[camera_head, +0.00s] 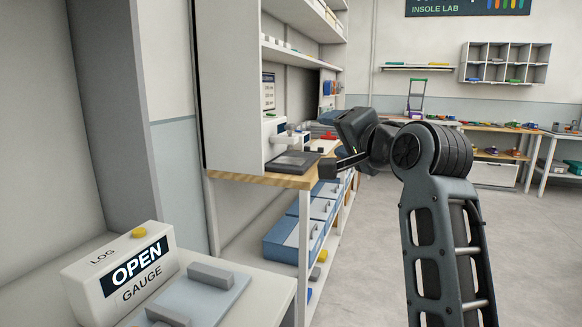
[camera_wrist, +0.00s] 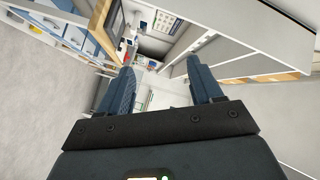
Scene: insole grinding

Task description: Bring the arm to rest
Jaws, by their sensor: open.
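My arm rises at the right of the head view, bent at a round joint, with its forearm pointing left. My gripper (camera_head: 338,170) is in front of the wooden-topped bench, its jaws partly hidden by the wrist in that view. In the wrist view my gripper (camera_wrist: 160,75) shows two blue fingers spread well apart with nothing between them. The gripper looks out over shelving and open floor.
A white gauge box (camera_head: 125,275) reading OPEN stands on a near table at lower left, beside a grey plate with blocks (camera_head: 212,275). The wooden bench top (camera_head: 265,178) carries a dark tray (camera_head: 292,162). Blue bins (camera_head: 290,240) sit below. Floor on the right is clear.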

